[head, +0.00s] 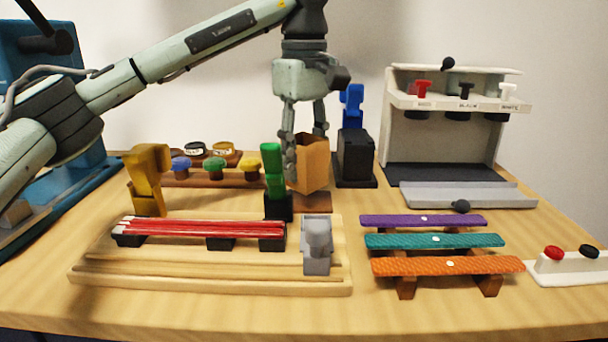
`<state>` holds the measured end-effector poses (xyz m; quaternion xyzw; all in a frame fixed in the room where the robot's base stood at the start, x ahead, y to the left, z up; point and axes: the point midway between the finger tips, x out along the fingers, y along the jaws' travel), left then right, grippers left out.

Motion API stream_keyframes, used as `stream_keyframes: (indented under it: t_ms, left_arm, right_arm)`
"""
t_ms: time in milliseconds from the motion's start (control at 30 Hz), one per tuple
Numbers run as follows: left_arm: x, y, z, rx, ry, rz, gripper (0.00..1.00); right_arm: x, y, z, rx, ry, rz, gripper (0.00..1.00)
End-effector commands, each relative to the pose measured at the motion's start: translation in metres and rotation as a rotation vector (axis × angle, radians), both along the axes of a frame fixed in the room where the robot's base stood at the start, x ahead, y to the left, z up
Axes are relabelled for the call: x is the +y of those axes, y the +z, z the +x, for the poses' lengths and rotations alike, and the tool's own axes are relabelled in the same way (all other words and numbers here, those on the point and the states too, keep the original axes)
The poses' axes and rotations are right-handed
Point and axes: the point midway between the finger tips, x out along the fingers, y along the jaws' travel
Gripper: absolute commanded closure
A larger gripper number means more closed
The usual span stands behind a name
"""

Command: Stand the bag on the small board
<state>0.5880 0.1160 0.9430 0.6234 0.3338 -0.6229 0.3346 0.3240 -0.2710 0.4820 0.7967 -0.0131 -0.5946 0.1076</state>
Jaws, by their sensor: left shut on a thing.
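The bag (313,166) is a brown, open-topped paper bag near the middle of the head view. My left gripper (304,150) comes down from above and is shut on the bag's left side. The bag is roughly upright, turned with a corner toward me. The small board (314,203) is a flat brown piece directly below the bag. The bag's bottom is at or just above the board; I cannot tell whether they touch. The green clamp hides part of the board's left side. My right gripper is not in view.
A green clamp (272,170) stands close left of the bag, and a black block with a blue top (354,155) close behind right. A wooden tray (180,285) with red strips lies in front. Purple, teal and orange strips (447,265) lie front right. A white dispenser (445,130) stands behind.

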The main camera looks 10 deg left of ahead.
Motion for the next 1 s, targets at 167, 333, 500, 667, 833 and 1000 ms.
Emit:
stream_keyframes:
  t_ms: [167,333,500,667,833,1000]
  left_arm:
    - [0.001,-0.026,0.000,0.002,0.002,0.001,0.75]
    - [0.000,-0.026,0.000,0.000,0.002,0.000,0.75]
    - [0.000,-0.030,0.000,0.000,0.002,0.000,0.75]
    - [0.000,-0.030,0.000,0.000,0.002,0.000,0.45]
    - [0.000,-0.030,0.000,0.000,0.001,0.000,0.37]
    - [0.000,-0.029,0.000,0.000,0.001,0.000,0.37]
  right_arm:
    - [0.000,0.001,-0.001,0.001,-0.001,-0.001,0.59]
    - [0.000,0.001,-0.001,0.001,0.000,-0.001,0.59]
    - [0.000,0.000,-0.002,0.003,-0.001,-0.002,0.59]
    - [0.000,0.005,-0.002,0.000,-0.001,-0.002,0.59]
    - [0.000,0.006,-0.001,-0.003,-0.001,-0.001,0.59]
    - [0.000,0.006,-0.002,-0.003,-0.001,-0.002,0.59]
